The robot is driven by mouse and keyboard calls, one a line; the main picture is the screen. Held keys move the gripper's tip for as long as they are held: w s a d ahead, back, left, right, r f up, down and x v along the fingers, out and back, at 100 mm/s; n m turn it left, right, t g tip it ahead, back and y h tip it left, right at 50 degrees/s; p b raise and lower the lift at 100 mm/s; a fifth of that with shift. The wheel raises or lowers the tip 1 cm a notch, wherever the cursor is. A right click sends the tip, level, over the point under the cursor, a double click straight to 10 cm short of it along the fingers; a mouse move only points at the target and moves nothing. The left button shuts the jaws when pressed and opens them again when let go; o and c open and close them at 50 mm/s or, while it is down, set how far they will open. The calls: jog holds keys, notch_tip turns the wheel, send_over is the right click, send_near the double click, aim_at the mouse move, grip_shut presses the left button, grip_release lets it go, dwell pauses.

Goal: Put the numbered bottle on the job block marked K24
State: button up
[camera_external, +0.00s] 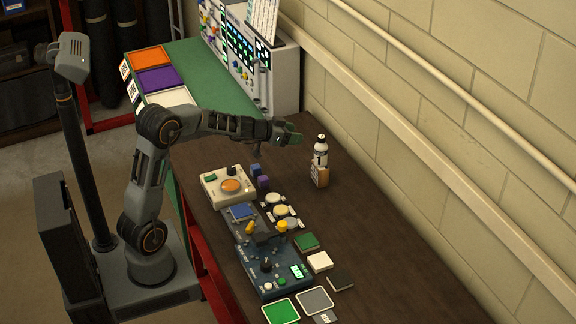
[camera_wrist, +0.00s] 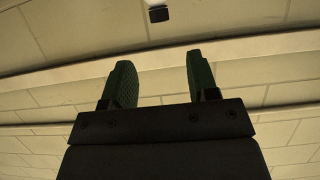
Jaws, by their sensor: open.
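The number on the bottle and any lettering on the block are too small to read. My gripper (camera_external: 292,131) is raised above the dark bench, left of the bottle and apart from it. In the wrist view its two green fingers (camera_wrist: 160,72) are spread with nothing between them. A small dark and white thing (camera_wrist: 157,13) shows at the top of that view; I cannot tell what it is.
Control boxes, a cream one (camera_external: 229,187) and a blue one (camera_external: 270,270), stand along the bench's left side. Coloured tiles, including a green one (camera_external: 306,242), lie beside them. Orange (camera_external: 149,58) and purple (camera_external: 158,78) trays sit further back. The bench's right side is clear.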

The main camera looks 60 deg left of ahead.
jog(key=s+d+r+n+g+y, duration=0.2)
jog(key=s+d+r+y, duration=0.2)
jog(key=s, duration=0.4)
jog(key=s+d+f+g+h, duration=0.1)
jog(key=s+d+g, duration=0.1)
jog(key=s+d, duration=0.2)
jog(key=s+d+f+m+g+h, duration=0.1)
jog(key=s+d, duration=0.3)
jog(key=s, duration=0.6)
jog(key=s+d+f+m+g+h, duration=0.1)
jog(key=s+d+f+g+h, duration=0.1)
jog(key=s, duration=0.6)
jog(key=d+f+g, duration=0.1)
jog(key=d+g, duration=0.1)
jog(key=d, duration=0.1)
